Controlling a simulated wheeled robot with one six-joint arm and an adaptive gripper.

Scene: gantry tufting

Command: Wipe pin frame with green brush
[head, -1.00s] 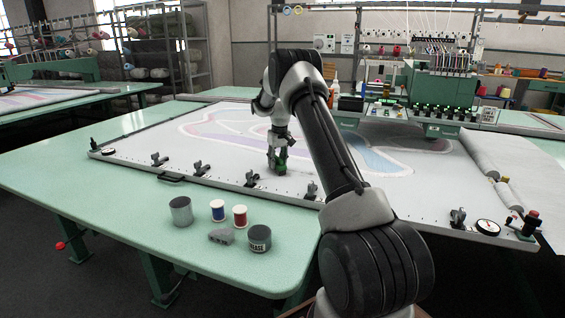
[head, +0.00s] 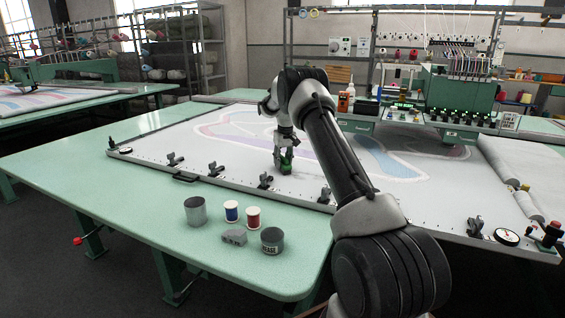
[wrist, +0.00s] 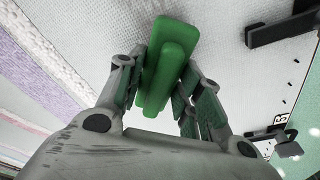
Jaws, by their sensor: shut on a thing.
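My gripper (head: 284,160) is shut on the green brush (wrist: 168,62), which sits between the fingers in the wrist view. In the head view the brush (head: 286,169) is low over the white cloth, near the front rail of the pin frame (head: 232,193). I cannot tell whether it touches the cloth. The frame is a flat grey-white rail with several black clamps along its front edge. The cloth inside it carries a tufted pattern in pink, lilac and blue. The brush's underside is hidden.
A metal can (head: 195,211), a blue spool (head: 231,211), a red spool (head: 253,217), a grey block (head: 234,237) and a dark tin (head: 272,241) stand on the green table (head: 130,210) in front of the frame. The green tufting machine (head: 455,95) stands at the back right.

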